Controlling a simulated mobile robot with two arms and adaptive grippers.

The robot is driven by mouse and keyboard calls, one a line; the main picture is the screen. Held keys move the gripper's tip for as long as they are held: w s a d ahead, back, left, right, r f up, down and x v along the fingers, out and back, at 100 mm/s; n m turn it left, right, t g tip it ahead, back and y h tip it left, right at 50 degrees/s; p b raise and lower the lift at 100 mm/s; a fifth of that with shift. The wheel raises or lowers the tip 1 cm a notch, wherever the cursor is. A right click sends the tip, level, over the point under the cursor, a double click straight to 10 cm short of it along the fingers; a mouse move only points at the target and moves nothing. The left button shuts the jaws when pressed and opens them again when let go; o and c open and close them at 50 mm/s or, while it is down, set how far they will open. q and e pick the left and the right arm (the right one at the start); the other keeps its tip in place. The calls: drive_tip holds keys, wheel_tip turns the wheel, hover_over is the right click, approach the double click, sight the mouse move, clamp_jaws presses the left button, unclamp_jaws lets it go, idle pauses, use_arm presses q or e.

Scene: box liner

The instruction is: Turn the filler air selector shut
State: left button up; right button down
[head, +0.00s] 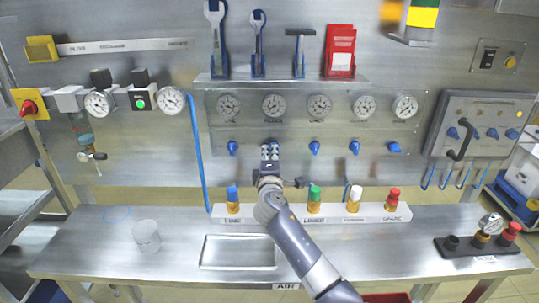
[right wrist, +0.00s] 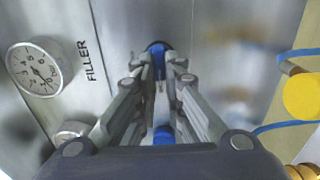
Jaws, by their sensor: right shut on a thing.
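My right gripper (head: 270,152) is at the panel, in front of the second place in the row of blue selectors under the gauges. In the right wrist view its fingers (right wrist: 160,75) are shut on a blue selector knob (right wrist: 157,47), beside the printed word FILLER. The gripper hides this knob in the head view, so its exact angle is hard to read. The filler gauge (head: 274,107) is above the gripper, and a gauge (right wrist: 39,69) shows beside the label in the wrist view. My left gripper is not in view.
Other blue selectors stand at left (head: 232,147) and right (head: 314,147) of the gripper. Below is a rail (head: 335,213) with coloured fittings, and a shallow tray (head: 238,251) on the bench. A clear cup (head: 146,236) stands at left. A blue hose (head: 197,150) hangs left of the selectors.

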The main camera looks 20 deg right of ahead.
drive_tip(key=c, duration=1.7)
unclamp_jaws()
drive_tip(key=shift+w+d+r, duration=0.1)
drive_tip(key=shift+d+r, duration=0.2)
drive_tip(key=shift+w+f, duration=0.1)
drive_tip(key=shift+f, duration=0.15)
drive_tip(key=v, duration=1.2)
